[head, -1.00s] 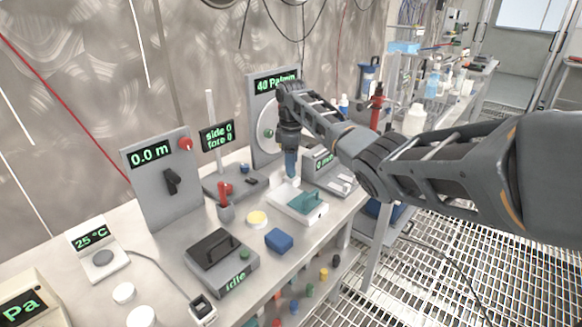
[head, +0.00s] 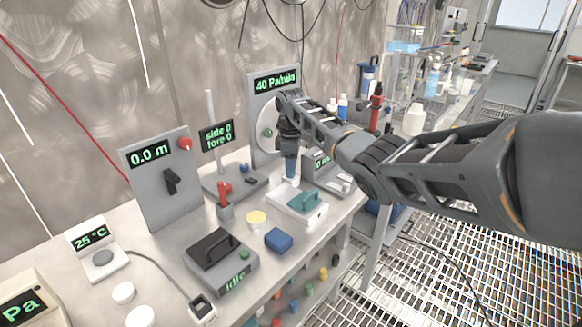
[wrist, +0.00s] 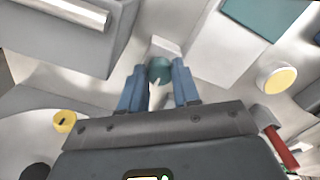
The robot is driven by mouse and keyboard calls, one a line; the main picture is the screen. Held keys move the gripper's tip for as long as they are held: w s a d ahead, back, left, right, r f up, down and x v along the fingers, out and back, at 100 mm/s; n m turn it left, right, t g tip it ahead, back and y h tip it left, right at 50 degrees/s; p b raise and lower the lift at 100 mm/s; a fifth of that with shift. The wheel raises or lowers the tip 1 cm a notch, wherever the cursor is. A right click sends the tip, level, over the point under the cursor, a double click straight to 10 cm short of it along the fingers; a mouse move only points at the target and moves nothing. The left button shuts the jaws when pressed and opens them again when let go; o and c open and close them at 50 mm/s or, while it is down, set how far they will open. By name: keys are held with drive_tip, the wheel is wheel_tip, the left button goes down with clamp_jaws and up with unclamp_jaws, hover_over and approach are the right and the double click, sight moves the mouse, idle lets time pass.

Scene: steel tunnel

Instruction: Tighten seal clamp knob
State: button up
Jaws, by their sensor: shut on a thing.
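The seal clamp knob, a small round dark teal knob (wrist: 160,70), shows in the wrist view between the blue fingertips of my gripper (wrist: 159,84). The gripper is shut on it. In the head view my gripper (head: 291,170) points down at the back edge of a white unit (head: 312,217) with a teal lid (head: 302,201). The knob is hidden there behind the fingers. The teal lid also shows at the top right of the wrist view (wrist: 258,14).
A panel reading 40 Pa/min (head: 262,100) stands behind my gripper. A grey instrument (head: 325,172) is close on the right. A red-handled lever (head: 224,190), a yellow disc (head: 257,219) and a blue block (head: 279,240) lie to the left and front.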

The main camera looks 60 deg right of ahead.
drive_tip(key=shift+c, duration=1)
